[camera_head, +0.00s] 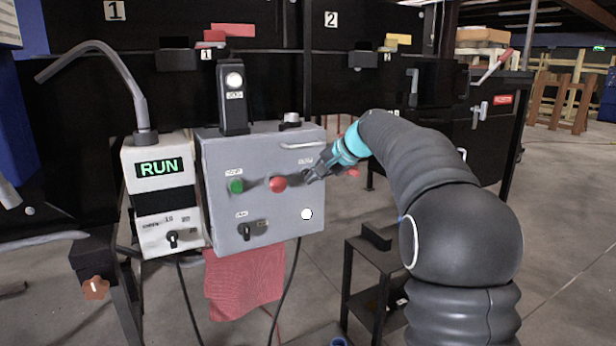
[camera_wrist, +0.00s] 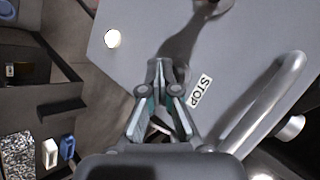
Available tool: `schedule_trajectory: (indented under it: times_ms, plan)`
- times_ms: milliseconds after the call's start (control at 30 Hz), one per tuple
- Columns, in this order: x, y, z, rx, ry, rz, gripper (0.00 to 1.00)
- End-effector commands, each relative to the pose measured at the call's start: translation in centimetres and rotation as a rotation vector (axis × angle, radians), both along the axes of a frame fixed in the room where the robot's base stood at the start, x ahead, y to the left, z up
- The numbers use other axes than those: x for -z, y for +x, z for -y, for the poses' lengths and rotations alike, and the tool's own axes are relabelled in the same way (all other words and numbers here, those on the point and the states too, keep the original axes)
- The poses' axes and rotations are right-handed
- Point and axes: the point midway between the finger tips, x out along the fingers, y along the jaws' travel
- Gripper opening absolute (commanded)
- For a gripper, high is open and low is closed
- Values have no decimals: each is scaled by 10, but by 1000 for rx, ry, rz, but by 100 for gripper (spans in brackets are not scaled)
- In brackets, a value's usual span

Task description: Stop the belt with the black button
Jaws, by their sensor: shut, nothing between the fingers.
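The grey control box (camera_head: 265,215) faces me with a green button (camera_head: 236,186) and a red button (camera_head: 278,184) on its front. My gripper (camera_head: 310,177) is shut and empty, with its fingertips at the panel right of the red button, under a small label. In the wrist view, my gripper (camera_wrist: 160,66) points at the grey panel (camera_wrist: 140,15), beside a STOP label (camera_wrist: 200,91). The black button is not clearly visible; the fingertips cover the spot beside that label. I cannot tell whether they touch anything. The display (camera_head: 160,167) on the white box reads RUN.
A metal handle (camera_head: 300,145) sticks out near the box's upper right; it also shows in the wrist view (camera_wrist: 265,110). A white round spot (camera_head: 307,214) and a black selector knob (camera_head: 245,232) are lower on the panel. A dark stand (camera_head: 375,265) is below my arm.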

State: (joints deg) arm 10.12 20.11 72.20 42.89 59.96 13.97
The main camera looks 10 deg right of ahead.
Motion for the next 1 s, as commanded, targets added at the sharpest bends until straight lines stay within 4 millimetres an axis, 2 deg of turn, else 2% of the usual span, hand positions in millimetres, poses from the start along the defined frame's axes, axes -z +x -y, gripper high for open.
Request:
schedule_trajectory:
  times_ms: [567,1000]
  plan:
    - [0,1,0,1,-1,1,0]
    - [1,-15,6,1,-1,1,0]
